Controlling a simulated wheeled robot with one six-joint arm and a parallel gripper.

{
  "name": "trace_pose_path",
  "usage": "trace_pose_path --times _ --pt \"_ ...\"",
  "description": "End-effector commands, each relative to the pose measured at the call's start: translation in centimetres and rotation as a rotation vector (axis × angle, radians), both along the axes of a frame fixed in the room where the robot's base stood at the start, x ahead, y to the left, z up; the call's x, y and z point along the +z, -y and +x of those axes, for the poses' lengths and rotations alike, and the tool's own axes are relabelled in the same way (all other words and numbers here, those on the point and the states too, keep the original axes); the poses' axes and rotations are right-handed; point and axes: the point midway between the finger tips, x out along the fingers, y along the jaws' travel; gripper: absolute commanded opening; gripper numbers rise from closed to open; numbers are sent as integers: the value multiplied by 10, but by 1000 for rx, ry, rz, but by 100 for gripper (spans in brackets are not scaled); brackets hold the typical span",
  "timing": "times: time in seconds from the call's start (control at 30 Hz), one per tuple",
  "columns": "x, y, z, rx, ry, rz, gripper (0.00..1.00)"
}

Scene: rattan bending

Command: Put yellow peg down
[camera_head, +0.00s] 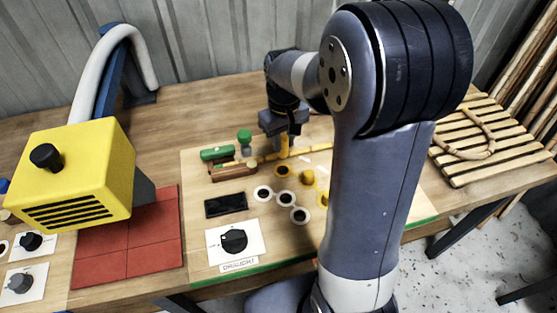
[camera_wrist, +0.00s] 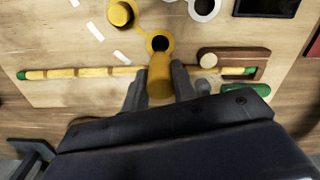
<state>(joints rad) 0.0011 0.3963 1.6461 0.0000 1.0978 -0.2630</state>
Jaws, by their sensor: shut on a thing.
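My gripper (camera_wrist: 160,80) is shut on a yellow peg (camera_wrist: 160,74), held between its two fingers in the wrist view. The peg's far end is close beside a yellow-rimmed hole (camera_wrist: 160,43); I cannot tell its height above the board. In the head view my gripper (camera_head: 284,130) hangs over the back of the board, and the same hole (camera_head: 283,170) shows in front of it. A second yellow peg (camera_head: 308,177) stands upright on the board; it also shows in the wrist view (camera_wrist: 121,13).
A rattan rod with green ends (camera_wrist: 90,72) lies across the board, one end at a wooden block (camera_wrist: 208,59). A yellow machine (camera_head: 80,170) stands left; a slatted rack (camera_head: 490,165) lies right.

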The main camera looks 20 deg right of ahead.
Motion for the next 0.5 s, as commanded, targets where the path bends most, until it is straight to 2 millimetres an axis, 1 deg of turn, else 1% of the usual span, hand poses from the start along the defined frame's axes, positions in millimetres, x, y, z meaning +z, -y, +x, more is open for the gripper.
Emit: trace_pose_path --times 0.03,0.2,0.37,0.5 --pt "-9 0 -1 0 -7 0 4" --pt "-41 0 -1 0 -7 0 4" --pt "-57 0 -1 0 -4 0 4" --pt "-76 0 -1 0 -6 0 4"
